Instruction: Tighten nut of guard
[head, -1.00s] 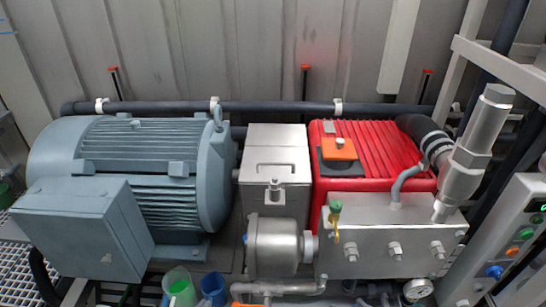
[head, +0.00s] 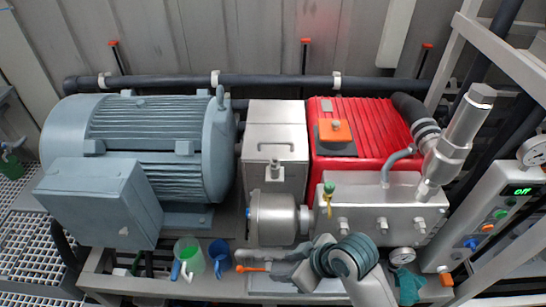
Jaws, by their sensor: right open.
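The guard (head: 262,186) is a grey metal box standing between the blue-grey motor and the red pump. A small upright nut-like fitting (head: 275,166) sits on its front upper part, and I cannot tell how tight it is. My right gripper (head: 245,262) is at the bottom centre, its arm coming in from the lower right. Its grey fingers point left and are open, with nothing clearly held between them. It is below the guard and apart from the nut. An orange handle (head: 252,268) lies close to the fingertips; I cannot tell whether they touch. My left gripper is not in view.
The motor (head: 160,140) stands left and the red pump (head: 365,130) right, with a steel block (head: 380,215) before it. A rounded steel housing (head: 272,220) is just above my gripper. A control panel (head: 490,215) reads OFF.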

